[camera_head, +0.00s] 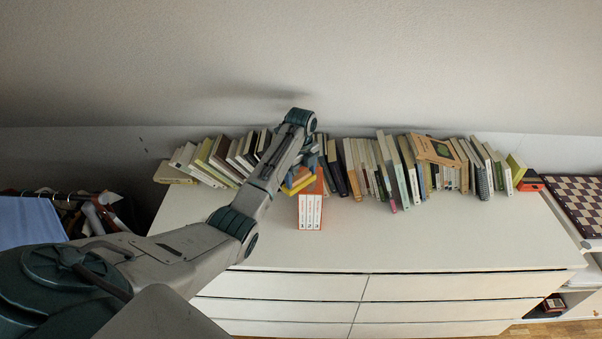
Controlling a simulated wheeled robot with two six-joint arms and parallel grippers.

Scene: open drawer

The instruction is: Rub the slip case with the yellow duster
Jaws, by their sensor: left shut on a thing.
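The slip case (310,212), orange with white spines, stands upright on the white dresser top near the middle. My left gripper (303,172) is above and behind its front face, pointing down. It is shut on the yellow duster (299,185), which shows as a small yellow piece with blue beside it. The duster is at the top of the slip case and seems to touch it, though the arm hides part of this. My right gripper is out of view.
A row of books (375,170) lines the back of the white dresser (430,235) along the wall. A chessboard (577,200) lies at the far right, and hanging clothes (30,220) are at the left. The dresser's front right top is clear.

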